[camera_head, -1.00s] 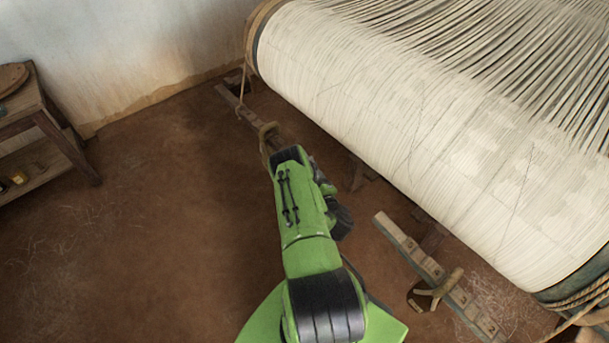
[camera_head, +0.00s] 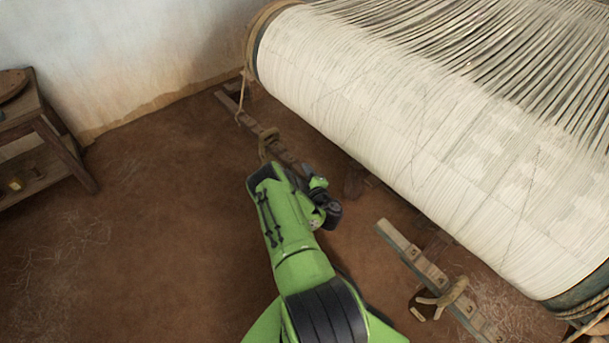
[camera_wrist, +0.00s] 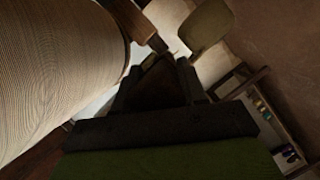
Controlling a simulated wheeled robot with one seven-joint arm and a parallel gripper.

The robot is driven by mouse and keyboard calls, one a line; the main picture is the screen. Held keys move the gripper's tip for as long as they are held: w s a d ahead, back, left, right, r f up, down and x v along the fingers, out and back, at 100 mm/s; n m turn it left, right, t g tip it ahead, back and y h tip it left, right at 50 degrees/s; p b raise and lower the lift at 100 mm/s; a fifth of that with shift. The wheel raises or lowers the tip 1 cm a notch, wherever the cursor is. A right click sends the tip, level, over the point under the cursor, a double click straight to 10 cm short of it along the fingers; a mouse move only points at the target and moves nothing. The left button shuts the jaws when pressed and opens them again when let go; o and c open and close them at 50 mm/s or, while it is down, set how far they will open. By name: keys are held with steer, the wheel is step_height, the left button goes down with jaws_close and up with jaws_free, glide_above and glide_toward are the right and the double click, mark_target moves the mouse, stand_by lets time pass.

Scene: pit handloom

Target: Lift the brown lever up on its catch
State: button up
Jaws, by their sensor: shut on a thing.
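The brown lever (camera_head: 244,118) is a long dark wooden bar at the back left of the loom in the head view. It slants down to the right, and its near end is hidden by my arm. A tan hooked wooden piece (camera_head: 267,143), apparently its catch, stands at the bar. My gripper's fingers are hidden in the head view behind my green wrist. In the wrist view my gripper (camera_wrist: 160,72) is a dark shape, shut on what appears to be the brown lever; the contact is too dark to see clearly. A brown wooden bar (camera_wrist: 132,18) shows just beyond the fingers.
The white warp roll (camera_head: 400,130) lies to the right of my arm. A greyish bar (camera_head: 407,248) with a similar tan wooden piece (camera_head: 443,298) lies at front right. A wooden shelf (camera_head: 45,150) stands at far left. The floor between is clear.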

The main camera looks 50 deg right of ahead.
steer(key=shift+g+y, duration=0.3)
steer(key=shift+g, duration=0.3)
steer(key=shift+w+r+p, duration=0.2)
steer(key=shift+r+p, duration=3.6)
steer(key=shift+p, duration=0.35)
jaws_close()
steer(key=shift+f, duration=0.2)
steer(key=o, duration=1.1)
jaws_free()
steer(key=p+v, duration=1)
steer(key=v, duration=0.6)
steer(key=shift+w+p, duration=0.1)
steer(key=shift+p, duration=0.25)
steer(key=shift+d, duration=0.1)
